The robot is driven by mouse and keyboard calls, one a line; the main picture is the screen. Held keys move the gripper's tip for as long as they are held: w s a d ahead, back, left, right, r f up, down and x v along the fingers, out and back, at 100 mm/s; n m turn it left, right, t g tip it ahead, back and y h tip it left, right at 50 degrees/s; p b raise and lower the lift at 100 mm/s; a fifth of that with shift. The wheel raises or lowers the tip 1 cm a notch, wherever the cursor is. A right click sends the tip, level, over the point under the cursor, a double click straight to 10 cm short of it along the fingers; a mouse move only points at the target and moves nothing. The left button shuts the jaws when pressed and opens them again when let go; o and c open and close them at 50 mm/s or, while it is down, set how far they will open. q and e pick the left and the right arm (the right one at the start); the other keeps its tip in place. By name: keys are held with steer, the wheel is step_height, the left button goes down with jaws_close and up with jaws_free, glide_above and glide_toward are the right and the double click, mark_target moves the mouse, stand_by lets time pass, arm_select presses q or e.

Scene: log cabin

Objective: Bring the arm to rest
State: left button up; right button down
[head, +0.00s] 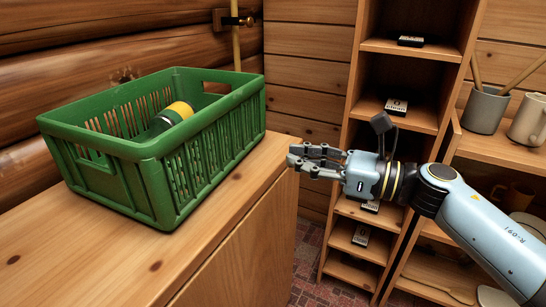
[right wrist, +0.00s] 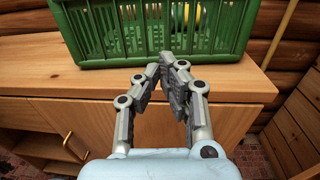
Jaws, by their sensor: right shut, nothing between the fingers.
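My right gripper (head: 304,158) is shut and empty. In the head view its arm reaches in from the right, and the fingers point left, near the right edge of the wooden cabinet top (head: 60,262). In the right wrist view the fingertips of my gripper (right wrist: 167,68) meet in front of the green crate (right wrist: 88,62), apart from it as far as I can tell. My left gripper is not in view.
The green crate (head: 186,200) stands on the cabinet and holds a dark green and yellow object (head: 178,113). A tall shelf (head: 377,162) with small dark labelled items stands behind my right arm. Mugs, including a grey one (head: 485,110), stand on the right shelf.

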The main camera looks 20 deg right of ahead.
steer(key=s+d+f+m+h, duration=0.4)
steer(key=s+f+m, duration=0.2)
steer(key=f+m, duration=0.45)
steer(key=s+d+f+m+h, duration=0.35)
steer(key=s+f+m, duration=0.3)
steer(key=f, duration=0.65)
steer(key=s+d+f+m+h, duration=0.3)
steer(key=s+f+m+h, duration=0.15)
steer(key=f+m, duration=0.6)
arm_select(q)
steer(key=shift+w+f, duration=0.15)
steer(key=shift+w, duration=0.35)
arm_select(e)
steer(key=s+f+m+g, duration=0.3)
steer(key=s+f+m, duration=0.2)
steer(key=s, duration=0.6)
steer(key=s+d+f+m+g+h, duration=0.1)
steer(key=s+f+m+g, duration=0.3)
steer(key=s, duration=0.7)
steer(key=s+f+m+g+h, duration=0.1)
steer(key=s+f+m+g, duration=0.3)
steer(key=s+f+m, duration=0.4)
steer(key=s+m, duration=0.1)
steer(key=s, duration=0.1)
steer(key=shift+s+d, duration=0.4)
steer(key=shift+f, duration=0.1)
